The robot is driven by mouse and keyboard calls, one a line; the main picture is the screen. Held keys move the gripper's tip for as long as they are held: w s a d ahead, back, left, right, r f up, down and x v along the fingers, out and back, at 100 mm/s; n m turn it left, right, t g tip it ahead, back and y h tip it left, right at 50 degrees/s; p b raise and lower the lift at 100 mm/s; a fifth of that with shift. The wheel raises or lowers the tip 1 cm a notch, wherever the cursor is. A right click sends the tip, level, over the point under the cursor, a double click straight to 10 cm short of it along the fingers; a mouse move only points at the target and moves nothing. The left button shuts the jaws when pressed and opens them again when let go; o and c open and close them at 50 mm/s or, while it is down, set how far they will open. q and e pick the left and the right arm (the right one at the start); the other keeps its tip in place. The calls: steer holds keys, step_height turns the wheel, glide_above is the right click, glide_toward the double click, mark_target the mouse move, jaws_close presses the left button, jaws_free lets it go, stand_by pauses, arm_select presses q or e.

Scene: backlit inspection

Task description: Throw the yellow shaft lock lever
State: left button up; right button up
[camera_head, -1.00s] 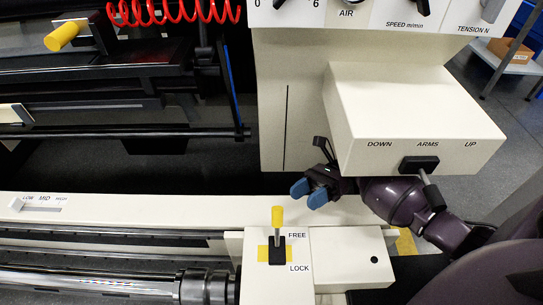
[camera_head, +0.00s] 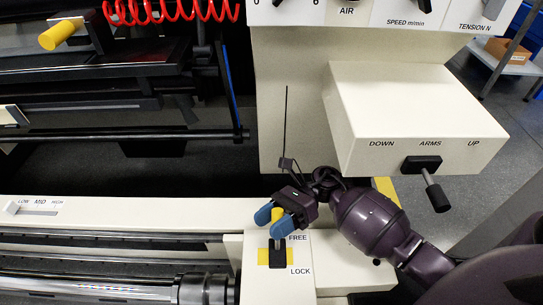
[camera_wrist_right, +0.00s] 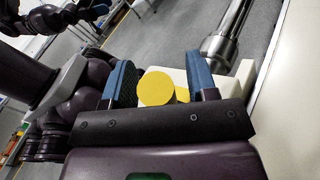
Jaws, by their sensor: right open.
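The yellow shaft lock lever (camera_head: 277,216) stands on a black base (camera_head: 277,258) between the labels FREE and LOCK, with its knob up by FREE. My right gripper (camera_head: 270,218) is open, its two blue fingers on either side of the yellow knob. In the right wrist view the round yellow knob (camera_wrist_right: 157,88) shows between the open blue fingers of my right gripper (camera_wrist_right: 163,82), with a gap to the right finger. Whether the left finger touches it I cannot tell.
The cream box with the ARMS lever (camera_head: 424,165) overhangs my right arm. The cream rail (camera_head: 140,213) with a LOW-MID-HIGH slider runs left. A steel shaft (camera_head: 90,290) lies in front of it. Another yellow knob (camera_head: 57,34) is at the far upper left.

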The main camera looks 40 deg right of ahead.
jaws_close()
steer(key=shift+s+a+r+n+h, duration=0.3)
steer(key=shift+s+a+n+h, duration=0.15)
steer(key=shift+s+n+h, duration=0.4)
steer(key=shift+s+a+n+t+h, duration=0.3)
steer(key=shift+s+a+n+h, duration=0.15)
steer(key=shift+n, duration=0.2)
jaws_free()
steer(key=shift+r, duration=0.1)
steer(key=shift+w, duration=0.15)
